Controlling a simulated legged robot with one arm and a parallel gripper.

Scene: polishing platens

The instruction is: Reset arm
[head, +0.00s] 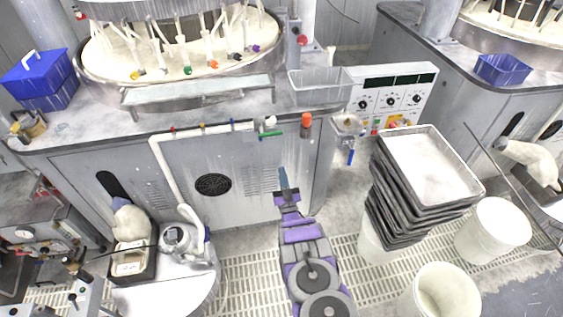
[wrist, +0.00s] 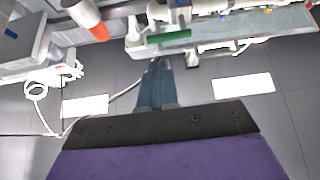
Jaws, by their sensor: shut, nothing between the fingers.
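My arm, purple and grey, reaches up from the bottom middle of the head view. My gripper (head: 283,172) is at its far end, in front of the grey cabinet (head: 240,205) below the polishing platen (head: 185,50). In the wrist view, my gripper (wrist: 158,68) shows its two blue-grey fingers together, shut with nothing between them. The fingertips point toward a green-handled fitting (wrist: 170,37) and an orange-capped part (wrist: 88,18) above. I cannot tell the exact gap to the cabinet.
A stack of black trays (head: 376,215) stands to the right, beside white buckets (head: 493,230). A white drum (head: 165,295) stands at the left. Slatted flooring (head: 250,270) shows around my arm.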

